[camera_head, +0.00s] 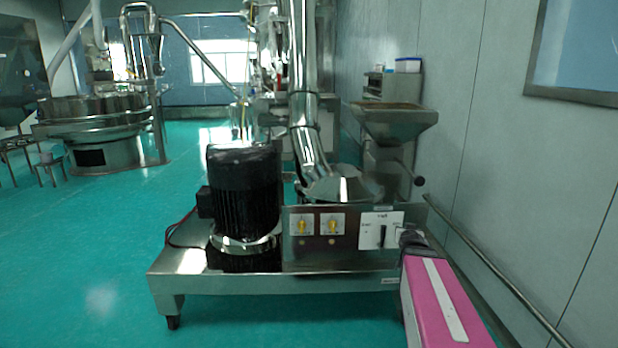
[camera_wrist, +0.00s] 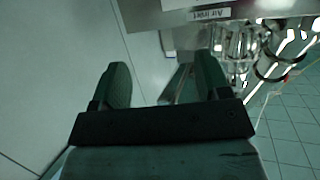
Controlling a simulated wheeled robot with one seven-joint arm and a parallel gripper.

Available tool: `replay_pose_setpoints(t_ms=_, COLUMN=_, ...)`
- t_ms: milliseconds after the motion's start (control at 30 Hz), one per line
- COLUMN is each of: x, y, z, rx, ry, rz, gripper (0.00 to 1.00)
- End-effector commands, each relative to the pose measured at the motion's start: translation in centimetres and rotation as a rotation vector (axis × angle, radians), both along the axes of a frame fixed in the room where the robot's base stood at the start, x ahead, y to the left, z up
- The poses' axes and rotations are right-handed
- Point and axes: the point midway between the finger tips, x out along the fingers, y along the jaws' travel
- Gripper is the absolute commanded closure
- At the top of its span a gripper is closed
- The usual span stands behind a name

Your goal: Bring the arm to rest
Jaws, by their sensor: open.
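My gripper (camera_wrist: 162,82) is open in the wrist view, with its two dark fingers spread apart and nothing held between them. In the head view, my pink arm reaches in from the lower right. Its dark end overlaps the right edge of the steel machine's control panel (camera_head: 381,231). Whether it touches the panel cannot be told, and the fingertips are not clear there.
The steel machine carries a black motor (camera_head: 243,190), yellow knobs and a hopper (camera_head: 394,118). A wall with a rail (camera_head: 500,271) runs close on the right. A round sieve (camera_head: 97,120) stands back left. Green floor (camera_head: 100,240) is clear at left. The wrist view shows a steel panel (camera_wrist: 190,14) labelled "Air inlet".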

Motion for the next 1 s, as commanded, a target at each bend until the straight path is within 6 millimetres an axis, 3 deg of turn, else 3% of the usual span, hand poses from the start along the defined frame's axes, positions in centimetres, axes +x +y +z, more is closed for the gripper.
replay_pose_setpoints(t_ms=200, x=-4.6, y=5.9, z=-7.5, rx=0.055, ry=0.423, rz=0.002, gripper=0.31)
replay_pose_setpoints(t_ms=433, x=-11.8, y=12.8, z=-13.1, rx=0.109, ry=0.873, rz=0.102, gripper=0.31)
replay_pose_setpoints(t_ms=600, x=-16.7, y=16.6, z=-14.8, rx=0.139, ry=1.125, rz=0.196, gripper=0.31)
replay_pose_setpoints(t_ms=700, x=-18.4, y=17.8, z=-15.1, rx=0.151, ry=1.209, rz=0.233, gripper=0.31)
replay_pose_setpoints(t_ms=1000, x=-19.3, y=18.4, z=-15.3, rx=0.156, ry=1.256, rz=0.253, gripper=0.31)
